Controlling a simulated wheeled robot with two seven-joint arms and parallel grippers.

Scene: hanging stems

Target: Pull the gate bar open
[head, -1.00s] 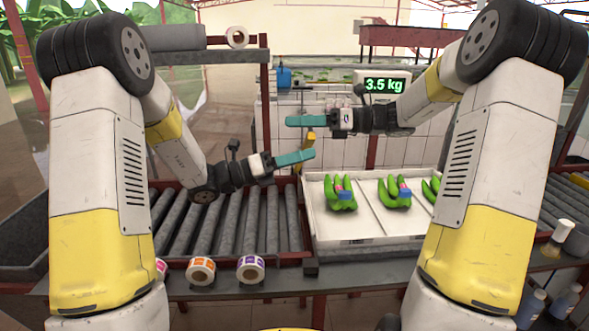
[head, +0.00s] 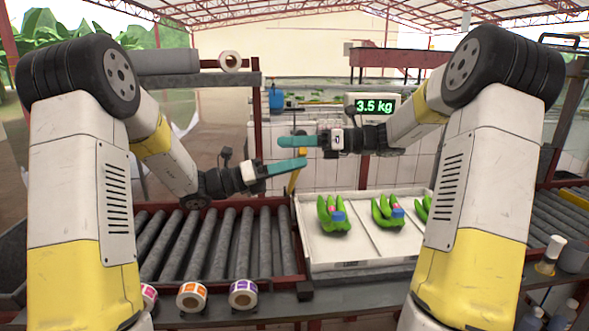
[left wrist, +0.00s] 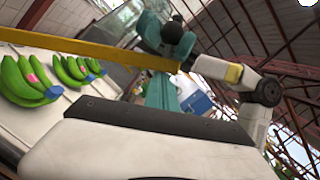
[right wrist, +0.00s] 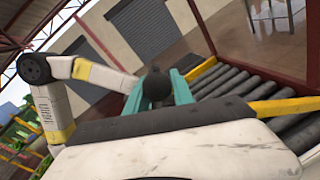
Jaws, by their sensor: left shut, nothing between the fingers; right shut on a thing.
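The gate bar is a yellow bar (left wrist: 95,47) with a black ball knob (left wrist: 172,33) at its end in the left wrist view. A short yellow piece of it (head: 294,181) shows below my left gripper in the head view. My right gripper (head: 283,142) is shut on the knob, which sits between its teal fingers in the right wrist view (right wrist: 157,86). Part of the bar (right wrist: 287,106) shows at the right there. My left gripper (head: 303,162) is shut and empty, just below the right one in the head view. Its teal fingers (left wrist: 160,92) point toward the knob.
A white tray (head: 352,266) holds green banana bunches (head: 333,222) at right of centre. A roller conveyor (head: 205,245) lies to its left, with label rolls (head: 191,296) in front. A scale display (head: 376,105) reads 3.5 kg behind the right gripper.

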